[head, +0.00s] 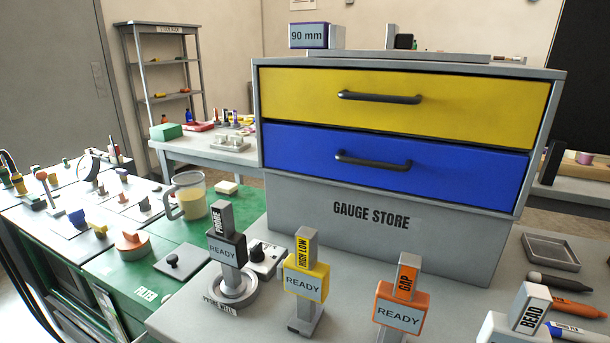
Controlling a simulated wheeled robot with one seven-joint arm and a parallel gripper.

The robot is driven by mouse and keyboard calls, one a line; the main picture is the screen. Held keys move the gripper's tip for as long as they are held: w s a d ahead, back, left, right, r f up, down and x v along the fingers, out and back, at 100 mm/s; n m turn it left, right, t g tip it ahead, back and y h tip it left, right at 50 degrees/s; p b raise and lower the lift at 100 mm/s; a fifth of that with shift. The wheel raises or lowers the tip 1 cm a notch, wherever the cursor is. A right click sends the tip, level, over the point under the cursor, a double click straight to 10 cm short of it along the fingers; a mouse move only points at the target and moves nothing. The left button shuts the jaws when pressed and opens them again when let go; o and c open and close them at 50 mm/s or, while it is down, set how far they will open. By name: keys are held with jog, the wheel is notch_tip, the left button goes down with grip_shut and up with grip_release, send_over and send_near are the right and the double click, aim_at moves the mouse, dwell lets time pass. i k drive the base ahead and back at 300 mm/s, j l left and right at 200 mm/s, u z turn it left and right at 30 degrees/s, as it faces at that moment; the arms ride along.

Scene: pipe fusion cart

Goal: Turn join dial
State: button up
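No dial with a readable "join" label shows in the head view, so I cannot tell which part is the join dial. Several knobs and levers stand on the green and grey cart top at the left. Among them are an orange knob (131,241) near the FILTER label, a blue knob (77,218) and a yellow lever (98,230). A round dial-like part (87,166) stands upright farther back, too small to read. A small grey box with a dark knob (265,257) sits behind the PROBE stand. My gripper is not in view.
A gauge store with a yellow drawer (470,105) and a blue drawer (460,173), both shut, stands at centre. PROBE (226,250), HIGH LOW (306,278), GAP (401,308) and BEAD (529,310) pieces line the front. A clear jug (189,196) stands left.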

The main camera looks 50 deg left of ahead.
aim_at(103, 192)
jog(key=u, duration=2.55)
